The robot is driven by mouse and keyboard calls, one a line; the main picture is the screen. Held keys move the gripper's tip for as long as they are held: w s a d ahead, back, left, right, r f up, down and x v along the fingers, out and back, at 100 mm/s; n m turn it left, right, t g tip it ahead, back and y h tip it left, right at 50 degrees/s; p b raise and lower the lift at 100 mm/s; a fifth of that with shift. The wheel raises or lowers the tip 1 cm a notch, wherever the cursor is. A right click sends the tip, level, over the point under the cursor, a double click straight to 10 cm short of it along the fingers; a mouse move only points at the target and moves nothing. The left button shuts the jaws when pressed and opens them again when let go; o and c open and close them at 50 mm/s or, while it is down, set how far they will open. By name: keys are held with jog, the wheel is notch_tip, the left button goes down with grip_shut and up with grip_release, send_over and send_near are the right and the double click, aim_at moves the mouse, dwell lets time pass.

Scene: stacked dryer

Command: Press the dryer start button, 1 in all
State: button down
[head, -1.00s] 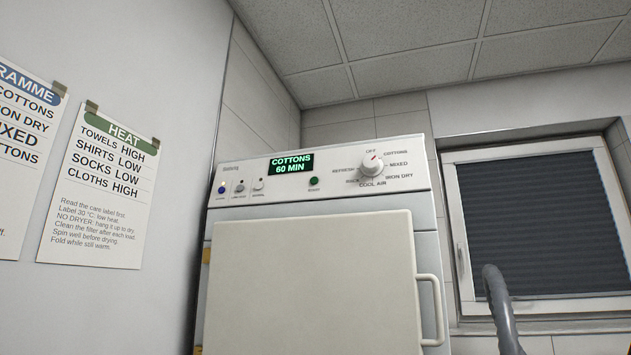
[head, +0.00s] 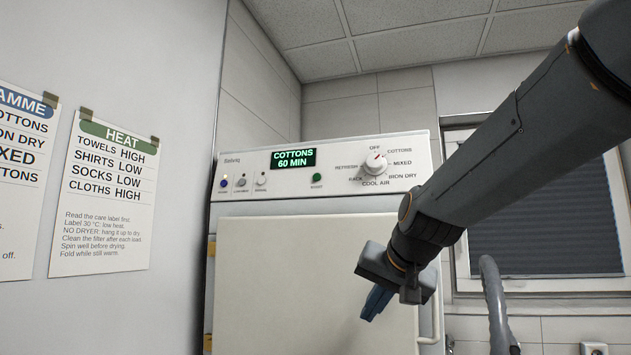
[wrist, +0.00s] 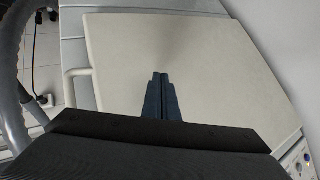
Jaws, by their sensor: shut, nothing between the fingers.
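The dryer (head: 225,320) stands against the back wall with its cream door (head: 290,275) shut. In the wrist view the fingers (wrist: 158,95) show against the door (wrist: 205,70); the start button cannot be made out there.
The programme dial (head: 376,163) is right of the start button, with small buttons (head: 240,181) at the panel's left. The door handle (head: 430,320) sticks out at the right. A grey hose (head: 495,300) rises beside the dryer. A heat card (head: 108,200) hangs on the left wall.

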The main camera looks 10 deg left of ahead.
aim_at(317, 177)
jog(key=a+r+y, duration=0.1)
jog(key=a+r, duration=0.1)
jog(key=r, duration=0.3)
jog(key=a+r+t+p, duration=0.1)
jog(key=a+r, duration=0.2)
jog(key=r, duration=0.3)
jog(key=s+a+r+y+p, duration=0.1)
jog(key=a+r, duration=0.1)
jog(key=r, duration=0.4)
jog(key=shift+a+t+y, duration=0.25)
jog(key=shift+t+y, duration=0.05)
jog(key=s+a+r+y+p, duration=0.1)
jog(key=a+r, duration=0.1)
jog(key=r, duration=0.5)
jog(key=s+a+r+t+y+p, duration=0.1)
jog(key=s+a+r, duration=0.1)
jog(key=r, duration=0.5)
jog(key=shift+s+a+r+p, duration=0.25)
jog(key=shift+s+a+p, duration=0.05)
jog(key=shift+a, duration=0.3)
jog(key=shift+w+d+f+b, duration=0.1)
jog(key=shift+w+f+b, duration=0.25)
jog(key=shift+w, duration=1.1)
jog(key=shift+w+d+f+b, duration=0.2)
jog(key=shift+w+b, duration=0.25)
jog(key=shift+w, duration=1)
jog(key=shift+w+d+f+b, duration=0.1)
jog(key=shift+w+f+b, duration=0.25)
jog(key=shift+w, duration=1.1)
jog(key=shift+w, duration=0.15)
